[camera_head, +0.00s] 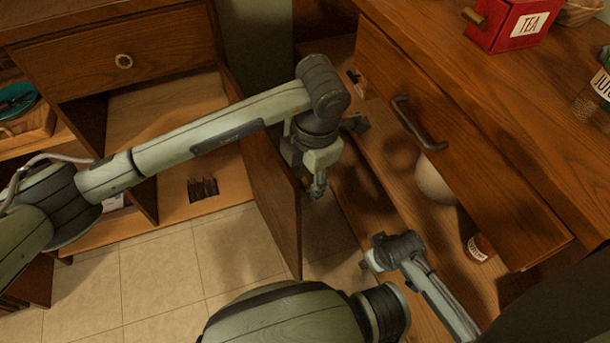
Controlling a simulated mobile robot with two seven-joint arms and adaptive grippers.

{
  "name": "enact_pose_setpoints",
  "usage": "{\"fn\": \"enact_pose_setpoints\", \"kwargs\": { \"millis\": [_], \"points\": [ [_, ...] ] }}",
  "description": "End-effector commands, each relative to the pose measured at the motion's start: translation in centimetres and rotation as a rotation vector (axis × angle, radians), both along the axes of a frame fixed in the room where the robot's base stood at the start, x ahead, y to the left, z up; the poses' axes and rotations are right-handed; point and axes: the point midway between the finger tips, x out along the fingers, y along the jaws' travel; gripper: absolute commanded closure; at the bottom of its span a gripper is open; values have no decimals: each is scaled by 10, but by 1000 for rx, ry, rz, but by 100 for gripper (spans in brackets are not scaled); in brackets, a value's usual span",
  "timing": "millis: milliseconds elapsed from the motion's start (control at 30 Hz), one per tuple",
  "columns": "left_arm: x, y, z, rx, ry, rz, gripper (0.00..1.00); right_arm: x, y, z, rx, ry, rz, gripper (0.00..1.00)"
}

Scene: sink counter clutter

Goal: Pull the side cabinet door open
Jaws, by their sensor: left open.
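The side cabinet door (268,185) is a brown wooden panel in the middle of the head view. It stands swung out beside the open left cabinet, with its free edge toward me. My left arm reaches across above it from the left. My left gripper (318,184) points down just right of the door's free edge and is open. I cannot tell whether it touches the door. My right gripper (374,252) seems to show small at the lower middle, over the right cabinet's shelf; its fingers are unclear.
At right, a drawer front with a dark handle (419,124) hangs over a shelf with a pale round object (434,182) and a small jar (479,247). A red tea box (507,24) stands on the counter. Tiled floor (160,272) is clear.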

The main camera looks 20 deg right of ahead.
Motion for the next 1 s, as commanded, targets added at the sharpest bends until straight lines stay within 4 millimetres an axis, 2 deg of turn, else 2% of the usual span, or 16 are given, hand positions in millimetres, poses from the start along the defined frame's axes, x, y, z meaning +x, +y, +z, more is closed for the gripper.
{"fn": "enact_pose_setpoints", "kwargs": {
  "millis": [333, 700, 1000],
  "points": [
    [0, 0, -6, -1, 1, 0, 52, 3, 1, -1, 2, -6, 0, 60],
    [0, 0, -5, -1, 1, 0, 98, 4, 1, 1, 2, -7, 0, 60],
    [1, 1, -6, -1, 1, -1, 100, -2, 1, -2, 3, 2, 0, 60]
  ]
}}
